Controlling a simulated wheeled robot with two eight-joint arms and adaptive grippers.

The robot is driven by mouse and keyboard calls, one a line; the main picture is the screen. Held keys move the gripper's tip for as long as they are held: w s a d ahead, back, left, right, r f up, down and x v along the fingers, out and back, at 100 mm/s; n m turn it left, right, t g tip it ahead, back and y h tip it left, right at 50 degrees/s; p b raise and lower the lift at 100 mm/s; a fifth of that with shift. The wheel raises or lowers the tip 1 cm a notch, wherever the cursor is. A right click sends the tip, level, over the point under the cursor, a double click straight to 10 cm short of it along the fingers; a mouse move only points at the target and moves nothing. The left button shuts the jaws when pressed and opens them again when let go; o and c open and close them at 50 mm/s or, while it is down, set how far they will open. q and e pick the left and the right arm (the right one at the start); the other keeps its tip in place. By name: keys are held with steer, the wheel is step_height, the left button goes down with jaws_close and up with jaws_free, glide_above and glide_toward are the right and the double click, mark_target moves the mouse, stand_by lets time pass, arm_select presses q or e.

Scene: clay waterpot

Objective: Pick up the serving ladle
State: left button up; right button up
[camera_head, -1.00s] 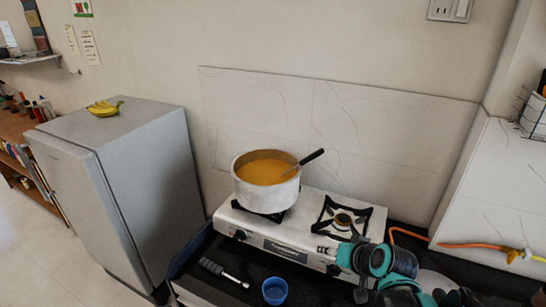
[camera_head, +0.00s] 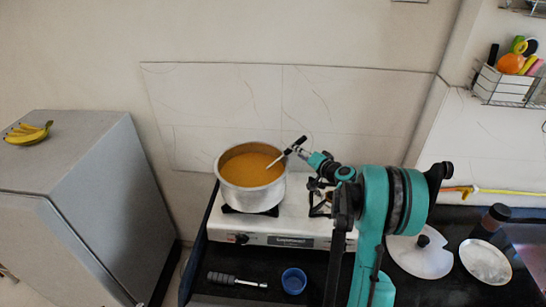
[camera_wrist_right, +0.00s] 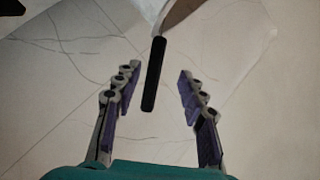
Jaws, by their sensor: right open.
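The serving ladle (camera_head: 278,158) leans in a metal pot (camera_head: 252,193) of orange soup, its black handle sticking up past the right rim. The pot stands on the left burner of the white stove. My right gripper (camera_head: 303,154) is beside the handle, coming in from the right. In the right wrist view the black ladle handle (camera_wrist_right: 154,75) points down between the tips of my right gripper (camera_wrist_right: 155,84). The fingers are spread apart, with visible gaps on both sides of the handle. My left gripper is not in view.
The stove (camera_head: 275,228) stands on a dark counter against the wall. A dark-handled tool (camera_head: 237,280) and a blue cup (camera_head: 294,281) lie in front. A lid (camera_head: 420,258) and a plate (camera_head: 485,262) are at the right. A fridge (camera_head: 90,200) with bananas (camera_head: 27,132) stands left.

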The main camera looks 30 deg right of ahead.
steer(key=x, duration=0.3)
steer(key=f+x, duration=0.1)
steer(key=x, duration=0.2)
steer(key=shift+w+a, duration=0.1)
steer(key=shift+w, duration=0.05)
jaws_close()
